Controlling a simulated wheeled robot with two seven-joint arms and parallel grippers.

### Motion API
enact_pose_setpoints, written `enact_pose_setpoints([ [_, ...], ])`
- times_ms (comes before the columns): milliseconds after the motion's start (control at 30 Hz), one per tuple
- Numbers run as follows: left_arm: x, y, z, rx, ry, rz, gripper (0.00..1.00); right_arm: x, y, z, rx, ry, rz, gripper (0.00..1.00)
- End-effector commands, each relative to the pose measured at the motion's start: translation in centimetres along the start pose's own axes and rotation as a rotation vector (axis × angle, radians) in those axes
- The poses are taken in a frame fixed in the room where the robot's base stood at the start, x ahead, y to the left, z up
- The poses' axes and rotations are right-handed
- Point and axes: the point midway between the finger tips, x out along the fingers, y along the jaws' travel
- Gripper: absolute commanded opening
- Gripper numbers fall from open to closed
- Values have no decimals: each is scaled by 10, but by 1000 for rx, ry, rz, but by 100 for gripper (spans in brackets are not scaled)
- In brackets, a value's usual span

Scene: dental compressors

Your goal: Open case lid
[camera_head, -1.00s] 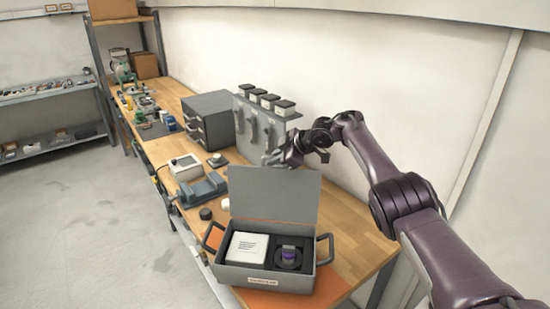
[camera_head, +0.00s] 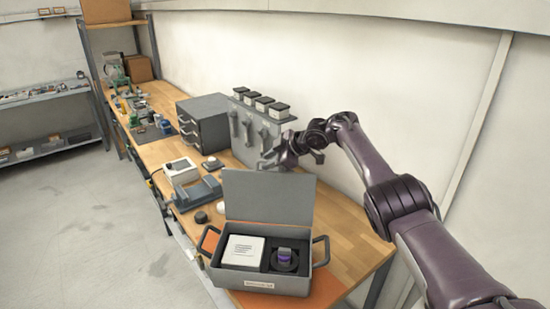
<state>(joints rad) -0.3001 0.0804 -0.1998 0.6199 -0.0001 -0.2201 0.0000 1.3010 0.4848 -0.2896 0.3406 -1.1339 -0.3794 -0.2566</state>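The grey case (camera_head: 258,281) stands on an orange mat at the near end of the wooden bench. Its lid (camera_head: 268,197) is raised, standing roughly upright at the back. Inside are a white box (camera_head: 243,249) on the left and a dark round part with a purple band (camera_head: 285,259) in a black insert on the right. My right gripper (camera_head: 275,161) is behind and above the lid, near the grey rack, apart from the lid as far as I can see. Its fingers are small and partly dark, so its opening is unclear. My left gripper is out of view.
A grey rack (camera_head: 250,130) with several dark-topped containers stands behind the case. A drawer unit (camera_head: 204,123), a white device (camera_head: 180,170) and a blue-grey holder (camera_head: 197,193) stand farther left on the bench (camera_head: 345,225). The bench right of the case is clear.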

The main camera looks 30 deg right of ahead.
Motion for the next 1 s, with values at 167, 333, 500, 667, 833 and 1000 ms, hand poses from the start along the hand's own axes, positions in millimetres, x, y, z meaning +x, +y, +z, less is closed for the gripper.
enact_pose_setpoints([
  [167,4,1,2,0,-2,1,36,-7,-6,8,3,-11,-13,33],
  [333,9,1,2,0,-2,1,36,-28,-5,8,-2,-11,-7,33],
  [500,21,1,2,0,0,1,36,-57,-3,5,-3,-5,1,33],
  [667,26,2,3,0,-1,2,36,-75,-2,2,-2,-1,3,33],
  [833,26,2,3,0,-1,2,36,-81,-1,0,-1,0,3,33],
  [1000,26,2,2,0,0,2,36,-82,-1,0,-1,1,4,33],
])
